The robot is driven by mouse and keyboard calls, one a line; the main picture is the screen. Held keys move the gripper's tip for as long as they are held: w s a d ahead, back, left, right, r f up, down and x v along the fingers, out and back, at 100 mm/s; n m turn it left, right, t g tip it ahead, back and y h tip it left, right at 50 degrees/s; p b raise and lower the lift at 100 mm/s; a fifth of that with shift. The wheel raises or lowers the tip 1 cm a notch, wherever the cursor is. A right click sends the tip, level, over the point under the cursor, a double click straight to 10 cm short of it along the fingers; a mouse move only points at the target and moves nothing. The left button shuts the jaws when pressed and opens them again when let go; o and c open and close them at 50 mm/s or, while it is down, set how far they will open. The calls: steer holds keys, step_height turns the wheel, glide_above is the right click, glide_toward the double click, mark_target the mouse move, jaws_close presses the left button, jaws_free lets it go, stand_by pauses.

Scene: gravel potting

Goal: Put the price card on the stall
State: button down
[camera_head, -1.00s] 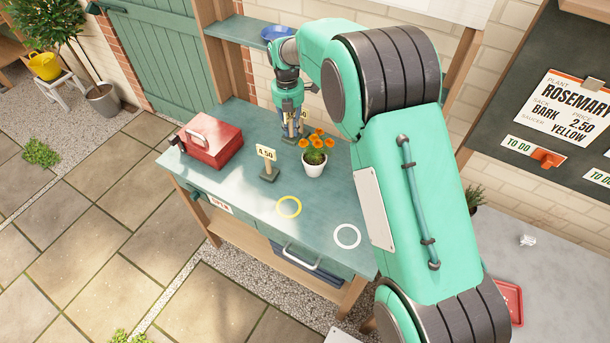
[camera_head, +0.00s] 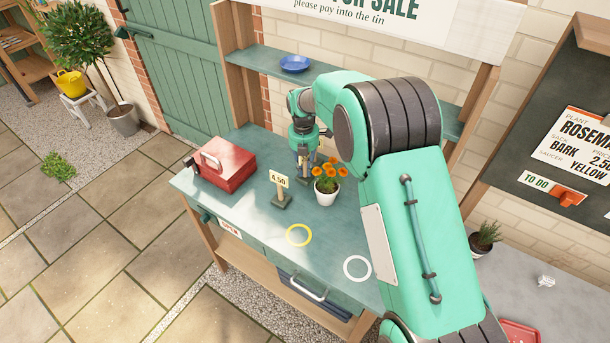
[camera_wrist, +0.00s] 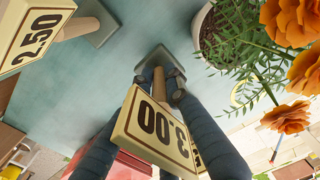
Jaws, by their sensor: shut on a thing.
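That card's dark base (camera_wrist: 160,62) shows beyond the fingers. I cannot tell whether the base touches the tabletop. Another card reading 2.50 (camera_wrist: 35,35) stands close by at upper left. The held card is mostly hidden in the head view.
A red cash tin (camera_head: 225,165) stands at the table's left. A yellow ring (camera_head: 299,235) and a white ring (camera_head: 357,267) mark clear tabletop in front. A blue dish (camera_head: 295,63) sits on the shelf behind. A chalkboard (camera_head: 535,165) hangs at right.

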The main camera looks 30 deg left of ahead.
mark_target(305, 174)
steer(key=shift+f, duration=1.65)
steer(key=shift+f, duration=0.15)
steer(key=c, duration=1.7)
jaws_free()
step_height(305, 174, up, 12)
steer(key=shift+a+r+p, duration=0.15)
steer(key=shift+p, duration=0.55)
